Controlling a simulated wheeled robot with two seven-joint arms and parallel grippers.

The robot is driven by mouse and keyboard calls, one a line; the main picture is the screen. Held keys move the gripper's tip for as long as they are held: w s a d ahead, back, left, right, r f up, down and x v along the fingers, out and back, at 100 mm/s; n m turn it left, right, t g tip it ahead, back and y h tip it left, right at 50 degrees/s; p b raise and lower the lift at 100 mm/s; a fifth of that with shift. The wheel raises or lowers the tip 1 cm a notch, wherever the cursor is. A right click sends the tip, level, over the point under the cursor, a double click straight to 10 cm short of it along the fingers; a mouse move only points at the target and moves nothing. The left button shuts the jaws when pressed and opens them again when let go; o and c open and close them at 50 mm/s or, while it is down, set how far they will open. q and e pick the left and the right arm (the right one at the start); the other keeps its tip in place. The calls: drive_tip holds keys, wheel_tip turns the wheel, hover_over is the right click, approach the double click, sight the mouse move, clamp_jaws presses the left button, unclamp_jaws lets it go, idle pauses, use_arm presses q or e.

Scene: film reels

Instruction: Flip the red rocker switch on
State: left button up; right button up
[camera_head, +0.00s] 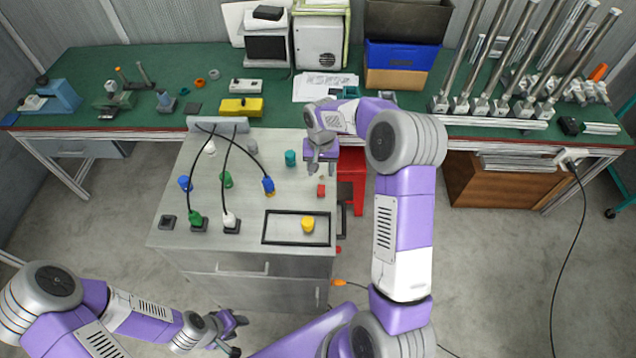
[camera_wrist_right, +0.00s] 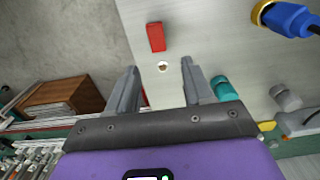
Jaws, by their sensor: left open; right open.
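The red rocker switch (camera_head: 321,190) is a small red block near the right edge of the grey cabinet top (camera_head: 190,258). In the right wrist view the red switch (camera_wrist_right: 156,37) lies beyond the fingertips, slightly left of the middle between them. My right gripper (camera_head: 321,172) is open and empty above the cabinet top, just behind the switch in the head view; its two fingers (camera_wrist_right: 163,78) show apart in the wrist view. My left gripper (camera_head: 236,336) is open and low at the front, away from the cabinet top. Whether the switch is tilted on or off cannot be told.
A small round whitish spot (camera_wrist_right: 163,66) lies between the fingers and the switch. A teal knob (camera_head: 290,158), a blue plug (camera_head: 268,185) and a yellow knob (camera_head: 307,225) in a black frame (camera_head: 265,240) stand nearby. A red stool (camera_head: 352,178) is right of the cabinet.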

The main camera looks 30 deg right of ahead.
sight(321, 187)
drive_tip(key=f, duration=0.6)
drive_tip(key=shift+s+f, duration=0.35)
drive_tip(key=shift+f, duration=0.05)
